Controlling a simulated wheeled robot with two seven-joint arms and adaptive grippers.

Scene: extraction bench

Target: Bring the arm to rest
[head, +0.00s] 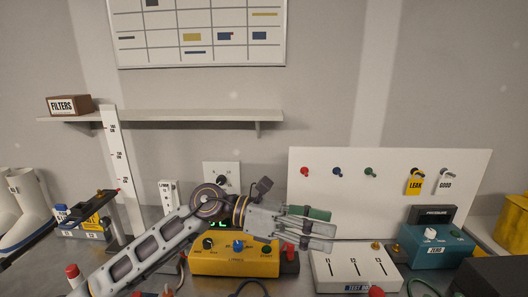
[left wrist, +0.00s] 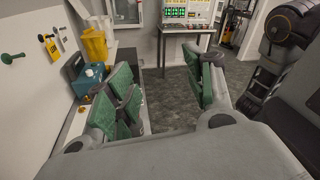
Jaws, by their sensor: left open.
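My left arm comes in from the lower left in the head view, stretched over the bench. My left gripper (head: 308,228) points right, in front of the white peg board and above the bench. In the left wrist view my left gripper (left wrist: 170,95) shows its green-padded fingers spread wide apart, with nothing between them. Through the gap I see the grey floor beyond the bench end. My right gripper does not show in either view.
A yellow box (head: 232,262) stands under my left wrist. A white panel box (head: 356,268) and a teal gauge box (head: 438,246) stand to its right. The white peg board (head: 390,190) rises behind. A shelf (head: 190,115) holds a FILTERS box (head: 70,104).

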